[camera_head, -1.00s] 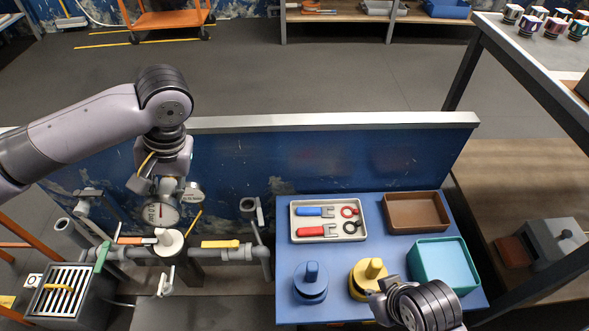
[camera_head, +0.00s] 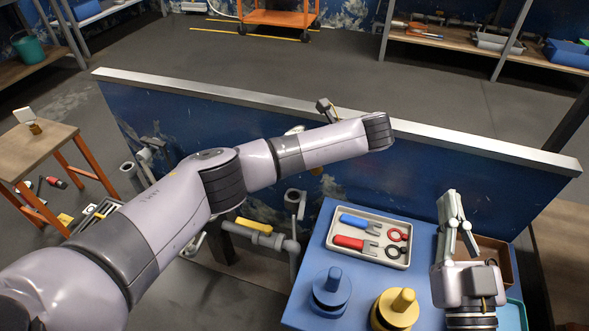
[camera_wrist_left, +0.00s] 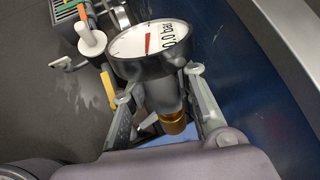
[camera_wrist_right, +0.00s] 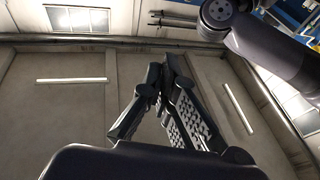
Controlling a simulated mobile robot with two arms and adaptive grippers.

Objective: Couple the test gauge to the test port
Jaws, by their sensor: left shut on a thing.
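The test gauge (camera_wrist_left: 149,45) has a round white dial with a red needle and a brass end (camera_wrist_left: 173,122). My left gripper (camera_wrist_left: 162,98) is shut on its grey body. In the head view my left arm hides most of the gauge, held near the blue panel. Grey pipework (camera_head: 285,243) with a yellow lever (camera_head: 254,225) stands below the arm. I cannot tell which part is the test port. My right gripper (camera_head: 451,208) looks shut and empty, fingers upward, above the blue table's right side.
The blue table (camera_head: 343,284) bears a tray (camera_head: 373,254) with red and blue tools, a blue knobbed piece (camera_head: 331,291), a yellow one (camera_head: 396,308) and a brown bin (camera_head: 497,250). The blue panel (camera_head: 190,125) stands behind. A wooden stand (camera_head: 40,150) is at left.

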